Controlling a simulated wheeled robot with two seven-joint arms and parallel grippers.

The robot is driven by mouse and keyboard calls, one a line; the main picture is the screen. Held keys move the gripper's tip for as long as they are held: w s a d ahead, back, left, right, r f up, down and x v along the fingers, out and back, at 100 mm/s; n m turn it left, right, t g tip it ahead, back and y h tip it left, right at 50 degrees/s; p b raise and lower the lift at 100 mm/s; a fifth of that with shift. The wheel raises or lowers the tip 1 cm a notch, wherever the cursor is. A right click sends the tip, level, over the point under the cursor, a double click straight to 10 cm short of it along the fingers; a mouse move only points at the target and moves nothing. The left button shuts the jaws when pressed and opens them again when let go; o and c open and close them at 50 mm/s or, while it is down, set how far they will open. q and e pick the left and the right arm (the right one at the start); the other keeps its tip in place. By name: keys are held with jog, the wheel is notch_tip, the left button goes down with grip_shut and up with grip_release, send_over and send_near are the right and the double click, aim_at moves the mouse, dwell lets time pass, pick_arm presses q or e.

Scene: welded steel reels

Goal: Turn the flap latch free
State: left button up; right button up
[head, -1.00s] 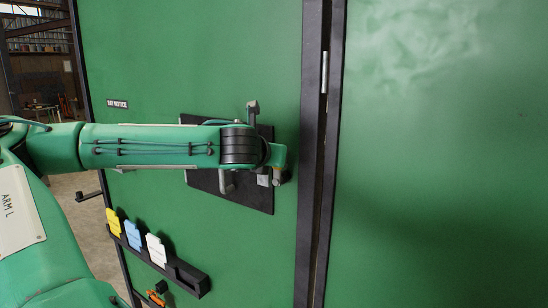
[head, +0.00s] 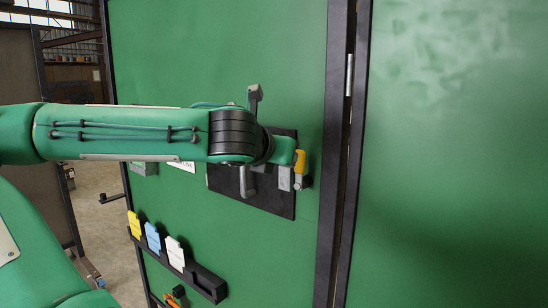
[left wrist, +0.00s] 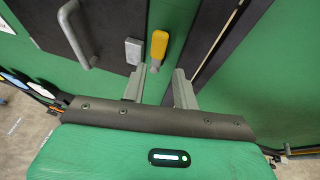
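The flap latch appears to be the small yellow-handled lever (head: 300,162) at the right edge of a black plate (head: 270,203) on the green panel. It stands upright beside a grey block (head: 284,178). In the left wrist view the yellow lever (left wrist: 158,45) lies ahead of the gap between my fingers, with the grey block (left wrist: 134,50) to its left. My left gripper (left wrist: 159,82) is open and empty, its fingers apart and short of the lever. My right gripper is not in view.
A grey bar handle (left wrist: 72,30) is on the black plate, left of the block. A dark post (head: 338,170) runs just right of the latch. A rack (head: 205,280) with coloured cards hangs below. The green panel at right is clear.

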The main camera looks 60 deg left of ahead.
pick_arm(q)
jog(key=v, duration=0.4)
dwell(0.5)
